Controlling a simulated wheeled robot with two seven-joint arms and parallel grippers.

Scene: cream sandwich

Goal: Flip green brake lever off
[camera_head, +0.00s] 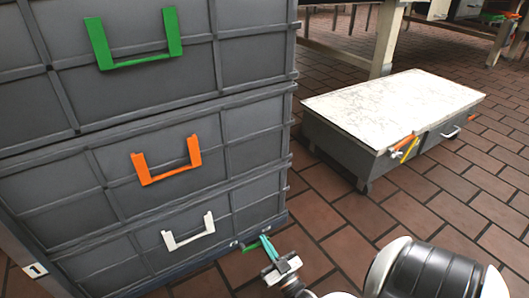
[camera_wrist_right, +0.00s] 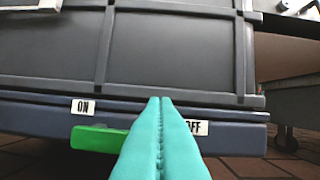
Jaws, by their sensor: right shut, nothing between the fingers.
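The green brake lever (camera_wrist_right: 96,138) sticks out below the blue base edge of the drawer cabinet, under the ON label (camera_wrist_right: 83,106) in the right wrist view. It also shows as a small green bar (camera_head: 250,247) at the cabinet's bottom in the head view. My right gripper (camera_wrist_right: 160,102) has its teal fingers pressed together and empty, just right of the lever, covering the lever's right part. I cannot tell whether they touch. The OFF label (camera_wrist_right: 196,128) is partly hidden behind the fingers. The gripper also shows in the head view (camera_head: 265,243). My left gripper is out of view.
The grey cabinet has drawers with green (camera_head: 146,58), orange (camera_head: 165,171) and white (camera_head: 188,234) handles. A low grey box with a white top (camera_head: 395,103) stands on the brick floor to the right. The floor between them is clear.

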